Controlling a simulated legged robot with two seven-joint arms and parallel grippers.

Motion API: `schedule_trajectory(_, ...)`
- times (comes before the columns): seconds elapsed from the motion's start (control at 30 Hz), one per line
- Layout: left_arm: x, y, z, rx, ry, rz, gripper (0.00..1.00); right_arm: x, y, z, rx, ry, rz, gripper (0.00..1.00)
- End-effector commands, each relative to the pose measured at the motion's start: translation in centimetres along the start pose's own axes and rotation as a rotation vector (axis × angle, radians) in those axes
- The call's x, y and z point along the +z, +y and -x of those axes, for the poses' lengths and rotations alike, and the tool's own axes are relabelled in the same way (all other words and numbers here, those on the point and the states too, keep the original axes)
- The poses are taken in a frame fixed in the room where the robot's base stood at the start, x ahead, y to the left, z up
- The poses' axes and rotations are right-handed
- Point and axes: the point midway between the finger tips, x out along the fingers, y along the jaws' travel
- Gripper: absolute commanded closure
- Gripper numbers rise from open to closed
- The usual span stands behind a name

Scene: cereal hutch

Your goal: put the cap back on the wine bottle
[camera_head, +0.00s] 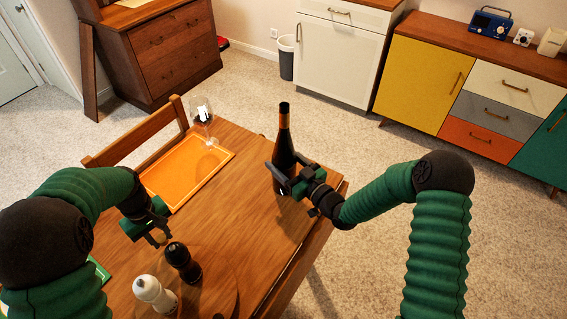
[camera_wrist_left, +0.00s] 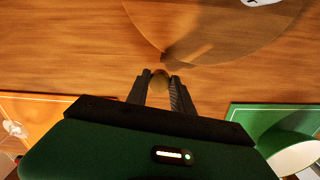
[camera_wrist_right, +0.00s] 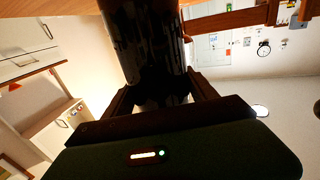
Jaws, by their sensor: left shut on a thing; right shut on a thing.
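The dark wine bottle (camera_head: 284,148) stands upright near the right edge of the wooden table, with an orange band on its neck. My right gripper (camera_head: 283,180) is shut on the lower part of its body. In the right wrist view the dark bottle (camera_wrist_right: 148,40) fills the space between the fingers. My left gripper (camera_head: 160,238) is over the table's left part, beside the mills and well away from the bottle. In the left wrist view it is shut on a small tan piece, seemingly the cap (camera_wrist_left: 160,80). The cap cannot be made out in the head view.
A dark pepper mill (camera_head: 183,262) and a white salt mill (camera_head: 154,295) stand close to my left gripper. A green placemat (camera_wrist_left: 250,118) is at the near left. The table's middle is clear.

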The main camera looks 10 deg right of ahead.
Motion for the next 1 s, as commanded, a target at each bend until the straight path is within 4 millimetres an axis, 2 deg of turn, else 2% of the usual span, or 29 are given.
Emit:
schedule_trajectory(0.37,0.0,0.0,0.2,0.000,0.000,0.000,1.00,-1.3,0.0,0.0,-0.001,0.004,0.002,1.00)
schedule_trajectory(0.63,0.0,0.0,0.6,0.000,0.000,0.000,1.00,-3.8,0.0,0.0,-0.001,0.004,0.003,1.00)
schedule_trajectory(1.0,0.0,0.0,0.6,0.000,0.000,0.000,1.00,-4.1,-3.1,3.3,-0.002,0.002,-0.001,1.00)
